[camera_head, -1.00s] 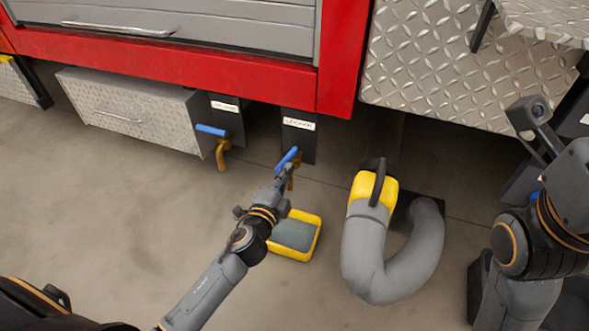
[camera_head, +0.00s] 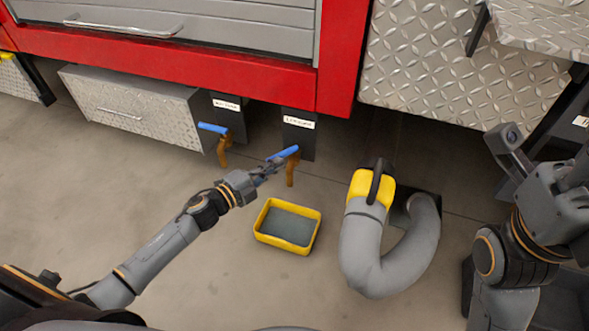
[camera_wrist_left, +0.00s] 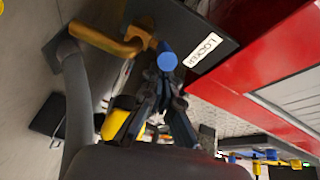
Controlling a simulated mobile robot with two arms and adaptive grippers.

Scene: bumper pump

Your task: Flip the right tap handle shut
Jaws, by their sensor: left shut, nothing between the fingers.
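The right tap (camera_head: 290,173) is a brass spout with a blue handle (camera_head: 285,153), below a dark labelled bracket. The handle lies slanted, its left end lower and pointing left. My left gripper (camera_head: 270,170) is shut and empty, close against the handle's left end; I cannot tell if they touch. In the left wrist view, the handle's round blue end (camera_wrist_left: 167,61) shows just beyond the fingertips (camera_wrist_left: 166,82), with the brass pipe (camera_wrist_left: 105,40) to its left. My right arm is at the right edge; its fingers cannot be made out.
The left tap (camera_head: 223,150) has a blue handle too. A yellow tray (camera_head: 263,238) with a grey inside lies on the floor below. A grey hose (camera_head: 362,240) with a yellow collar stands right of it. The red frame (camera_head: 338,60) overhangs the taps.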

